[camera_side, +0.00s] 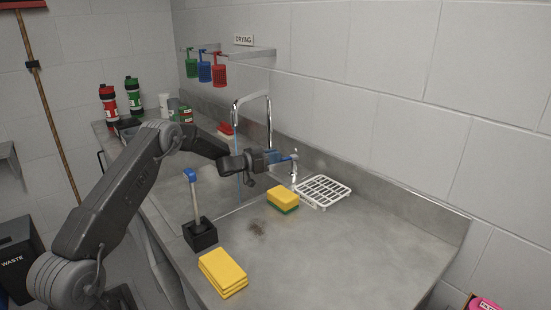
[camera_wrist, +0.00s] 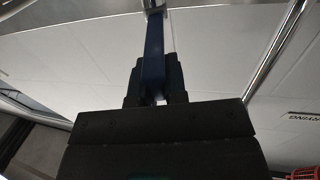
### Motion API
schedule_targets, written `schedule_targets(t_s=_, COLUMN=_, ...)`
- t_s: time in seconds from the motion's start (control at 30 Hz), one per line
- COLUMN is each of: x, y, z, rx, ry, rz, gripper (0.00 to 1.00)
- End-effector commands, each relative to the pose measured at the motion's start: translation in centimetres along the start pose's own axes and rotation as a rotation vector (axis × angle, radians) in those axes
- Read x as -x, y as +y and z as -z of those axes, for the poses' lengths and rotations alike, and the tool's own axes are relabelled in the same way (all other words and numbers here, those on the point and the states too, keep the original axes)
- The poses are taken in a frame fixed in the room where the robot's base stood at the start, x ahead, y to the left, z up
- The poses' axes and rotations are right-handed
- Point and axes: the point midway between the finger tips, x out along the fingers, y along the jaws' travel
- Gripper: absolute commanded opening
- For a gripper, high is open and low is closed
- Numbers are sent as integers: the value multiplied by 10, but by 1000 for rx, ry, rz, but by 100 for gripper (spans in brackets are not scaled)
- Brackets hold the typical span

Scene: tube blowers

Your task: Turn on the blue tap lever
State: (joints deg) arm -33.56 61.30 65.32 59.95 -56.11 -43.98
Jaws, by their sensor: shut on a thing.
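The blue tap lever (camera_wrist: 154,50) runs between the fingers of my gripper (camera_wrist: 155,85) in the wrist view. In the side view the blue lever (camera_side: 284,158) sticks out from my gripper (camera_side: 268,159) toward the chrome tap post (camera_side: 294,172) on the right. My gripper is shut on the lever. Part of the lever is hidden by the fingers. The tall curved chrome spout (camera_side: 252,98) rises behind my gripper.
A white drying rack (camera_side: 322,191) and a yellow-green sponge (camera_side: 283,200) lie right of my gripper. A blue-topped brush stands in a black holder (camera_side: 200,235) in front. Folded yellow cloths (camera_side: 223,272) lie nearer. The counter's right side (camera_side: 370,240) is clear.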

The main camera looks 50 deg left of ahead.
Motion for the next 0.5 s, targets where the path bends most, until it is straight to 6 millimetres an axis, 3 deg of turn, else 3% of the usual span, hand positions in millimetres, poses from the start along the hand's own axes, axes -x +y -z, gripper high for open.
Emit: schedule_targets(t_s=0.5, x=-1, y=-6, z=1, rx=0, ry=-1, rz=-72, gripper=0)
